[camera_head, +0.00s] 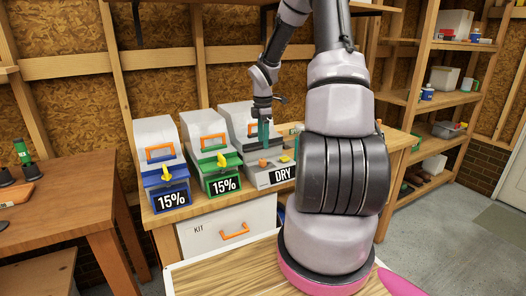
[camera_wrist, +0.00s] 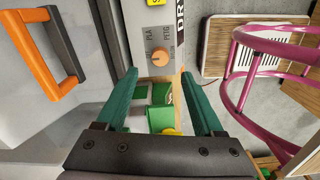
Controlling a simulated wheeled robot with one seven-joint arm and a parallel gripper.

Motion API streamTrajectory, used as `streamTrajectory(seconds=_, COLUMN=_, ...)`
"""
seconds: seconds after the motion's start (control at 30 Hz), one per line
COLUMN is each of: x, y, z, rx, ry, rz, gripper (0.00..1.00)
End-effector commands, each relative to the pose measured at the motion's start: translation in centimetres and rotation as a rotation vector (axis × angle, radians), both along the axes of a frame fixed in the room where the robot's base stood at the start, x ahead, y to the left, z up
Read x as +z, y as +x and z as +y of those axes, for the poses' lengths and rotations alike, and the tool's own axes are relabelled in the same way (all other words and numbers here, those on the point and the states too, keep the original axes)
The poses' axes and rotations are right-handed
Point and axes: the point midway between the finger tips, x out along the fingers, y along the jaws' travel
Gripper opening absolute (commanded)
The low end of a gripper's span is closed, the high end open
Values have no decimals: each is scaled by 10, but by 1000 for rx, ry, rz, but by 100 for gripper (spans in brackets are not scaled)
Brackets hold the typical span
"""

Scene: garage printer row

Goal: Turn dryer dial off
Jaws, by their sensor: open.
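The dryer (camera_head: 255,181) is a grey box with a DRY label, at the right end of the row of boxes on the wooden bench. Its orange dial (camera_head: 263,163) is on the sloping front, left of a yellow part (camera_head: 285,158). In the wrist view the round orange dial (camera_wrist: 160,57) shows beside PLA and PETG lettering; its exact setting is too small to tell. My gripper (camera_head: 263,146) points down above the dial, its green fingers open and empty. In the wrist view my gripper (camera_wrist: 158,75) has the dial just beyond and between its fingertips, apparently not touching.
A blue-fronted box (camera_head: 165,174) and a green-fronted box (camera_head: 214,160), both marked 15%, stand left of the dryer. A white KIT drawer (camera_head: 228,231) is below the bench top. Shelves (camera_head: 405,97) stand at right, and another wooden table (camera_head: 62,190) at left.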

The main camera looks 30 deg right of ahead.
Motion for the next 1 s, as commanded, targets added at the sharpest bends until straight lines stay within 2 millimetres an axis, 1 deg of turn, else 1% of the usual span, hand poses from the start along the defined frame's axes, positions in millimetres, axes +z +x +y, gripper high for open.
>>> streamTrajectory(seconds=0.03, x=9, y=1, z=-1, rx=0, ry=-1, rz=-3, gripper=69)
streamTrajectory(seconds=0.1, x=17, y=1, z=-1, rx=-1, ry=-1, rz=-2, gripper=69)
streamTrajectory(seconds=0.23, x=26, y=0, z=0, rx=0, ry=0, rz=-1, gripper=69)
streamTrajectory(seconds=0.77, x=28, y=0, z=0, rx=-2, ry=-1, rz=-1, gripper=69)
streamTrajectory(seconds=0.87, x=40, y=-3, z=5, rx=-40, ry=-13, rz=-11, gripper=69)
streamTrajectory(seconds=0.97, x=67, y=-12, z=15, rx=-142, ry=-34, rz=-41, gripper=69)
streamTrajectory(seconds=1.0, x=82, y=-18, z=21, rx=-198, ry=-44, rz=-59, gripper=69)
